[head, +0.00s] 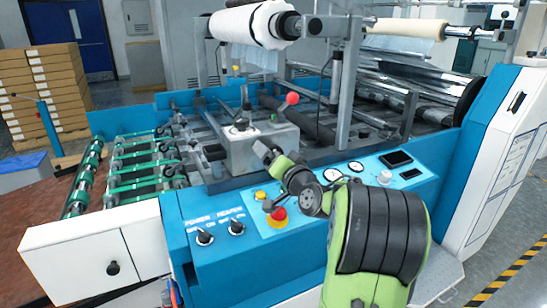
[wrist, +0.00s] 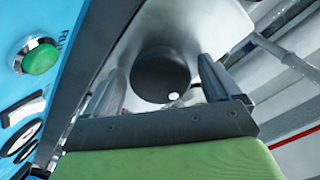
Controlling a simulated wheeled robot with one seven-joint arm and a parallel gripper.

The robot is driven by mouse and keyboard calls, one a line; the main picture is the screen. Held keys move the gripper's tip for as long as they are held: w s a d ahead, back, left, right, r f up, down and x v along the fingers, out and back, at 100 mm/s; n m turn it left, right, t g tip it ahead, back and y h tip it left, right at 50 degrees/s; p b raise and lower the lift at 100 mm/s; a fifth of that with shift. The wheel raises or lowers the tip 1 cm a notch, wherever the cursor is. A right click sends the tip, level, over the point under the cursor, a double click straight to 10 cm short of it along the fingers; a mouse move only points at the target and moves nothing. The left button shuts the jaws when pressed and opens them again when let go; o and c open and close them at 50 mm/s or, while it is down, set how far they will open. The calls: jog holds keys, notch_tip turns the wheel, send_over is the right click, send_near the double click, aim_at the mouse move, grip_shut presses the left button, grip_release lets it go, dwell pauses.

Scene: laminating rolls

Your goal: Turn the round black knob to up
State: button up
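The round black knob (wrist: 160,75) sits on a pale grey metal face in the wrist view. A small white dot shows at its lower edge, slightly right of centre. My gripper (wrist: 163,64) is open, with one finger on each side of the knob. A gap shows between the knob and the right finger; the left finger is very close to it, and I cannot tell whether it touches. In the head view my gripper (head: 263,151) is at the front of the grey control box (head: 240,148). I cannot make out the knob there.
A green button (wrist: 40,60) on the blue panel (wrist: 62,15) is left of my gripper in the wrist view. In the head view, a red emergency button (head: 278,214), a yellow button (head: 260,195) and two black switches (head: 204,237) lie near my arm. A red-balled lever (head: 292,98) rises above the box.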

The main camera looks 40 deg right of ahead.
jog(key=v, duration=1.5)
jog(key=shift+s+a, duration=0.2)
jog(key=shift+s, duration=0.15)
